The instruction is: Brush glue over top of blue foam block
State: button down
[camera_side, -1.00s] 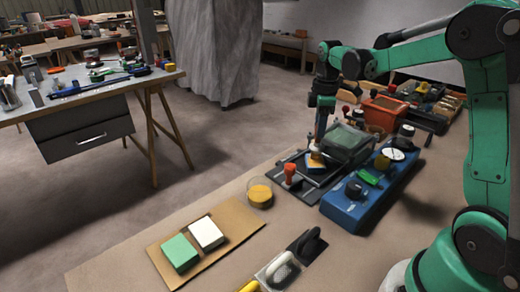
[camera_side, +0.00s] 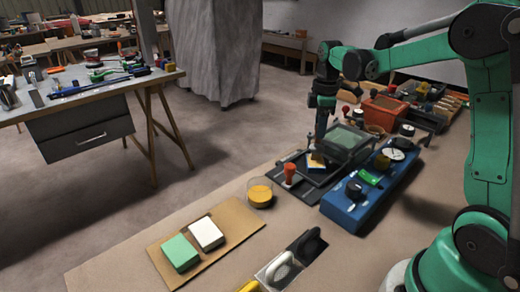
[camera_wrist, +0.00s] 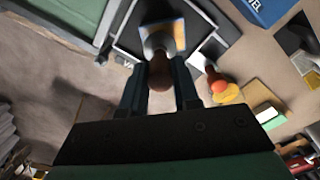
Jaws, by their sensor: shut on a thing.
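My gripper (camera_wrist: 160,85) is shut on a brown rounded handle (camera_wrist: 160,73) with a pale collar, which looks like a brush. In the side view my gripper (camera_side: 320,138) points down over a small block in a dark tray. The block (camera_side: 316,164) shows blue and yellow-orange. In the wrist view the block (camera_wrist: 179,32) lies just beyond the handle's far end, with blue and yellow-orange at its edges. The bristles are hidden, so I cannot tell if they touch it. A clear round dish of yellow stuff (camera_side: 260,193), possibly glue, stands left of the tray.
A red-handled tool (camera_side: 290,174) stands at the tray's near side. A blue box with knobs (camera_side: 344,208) is to the right. Green (camera_side: 180,252) and white (camera_side: 206,233) blocks lie on cardboard. A grey-framed clear box (camera_side: 350,138) is behind the tray.

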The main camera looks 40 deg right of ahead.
jog(key=shift+s+a, duration=0.9)
jog(key=shift+s, duration=0.05)
jog(key=shift+w+d, duration=0.55)
jog(key=shift+w, duration=0.1)
jog(key=shift+w+d, duration=0.9)
jog(key=shift+d, duration=0.1)
jog(key=shift+r, duration=3)
